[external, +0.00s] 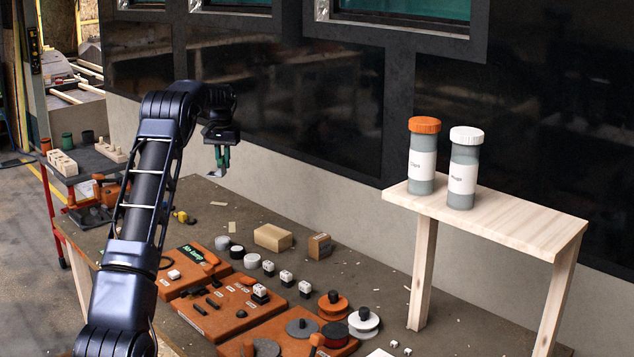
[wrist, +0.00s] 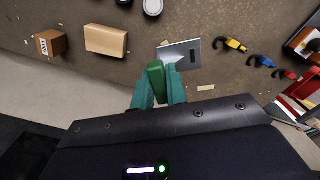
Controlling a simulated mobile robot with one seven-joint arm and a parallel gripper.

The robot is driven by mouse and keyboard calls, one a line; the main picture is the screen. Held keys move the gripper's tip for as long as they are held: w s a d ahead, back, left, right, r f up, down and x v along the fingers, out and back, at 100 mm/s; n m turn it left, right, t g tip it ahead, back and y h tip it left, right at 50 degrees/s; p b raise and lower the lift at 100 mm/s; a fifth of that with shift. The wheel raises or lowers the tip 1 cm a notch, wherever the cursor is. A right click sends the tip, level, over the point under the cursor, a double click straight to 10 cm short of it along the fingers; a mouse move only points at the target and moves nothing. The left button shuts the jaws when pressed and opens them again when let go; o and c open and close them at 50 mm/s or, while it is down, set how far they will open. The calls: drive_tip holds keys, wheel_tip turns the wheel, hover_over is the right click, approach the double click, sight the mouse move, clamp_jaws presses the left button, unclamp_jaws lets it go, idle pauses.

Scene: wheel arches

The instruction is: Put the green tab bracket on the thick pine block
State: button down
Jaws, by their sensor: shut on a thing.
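My gripper (external: 221,155) is raised above the table and shut on the green tab bracket. In the wrist view my gripper's teal fingers (wrist: 157,98) close around the bracket's green tab (wrist: 155,74). A flat grey metal plate with a dark slot (wrist: 184,55) reaches out beyond the fingertips and seems to be part of the bracket. The thick pine block (external: 273,237) lies on the table, below and to the right of my gripper in the external view. In the wrist view the pine block (wrist: 106,40) is left of the held bracket, apart from it, with its visible top bare.
A smaller brown labelled block (external: 319,246) stands beside the pine block. Orange boards (external: 238,303) with small parts lie in front. A wooden shelf (external: 500,215) with two capped bottles rises at the right. Colored hook-like pieces (wrist: 236,45) lie right in the wrist view.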

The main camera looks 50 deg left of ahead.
drive_tip(key=w+d+r+m, duration=0.1)
drive_tip(key=w+d+m, duration=0.25)
drive_tip(key=d, duration=0.45)
drive_tip(key=w+d+r+m, duration=0.1)
drive_tip(key=w+d+m, duration=0.2)
drive_tip(key=w+d, duration=0.35)
hover_over(278, 234)
drive_tip(key=shift+m, duration=0.25)
wheel_tip(278, 234, down, 20)
drive_tip(key=shift+a+r, duration=0.1)
drive_tip(key=shift+r, duration=0.05)
drive_tip(key=c, duration=1.4)
unclamp_jaws()
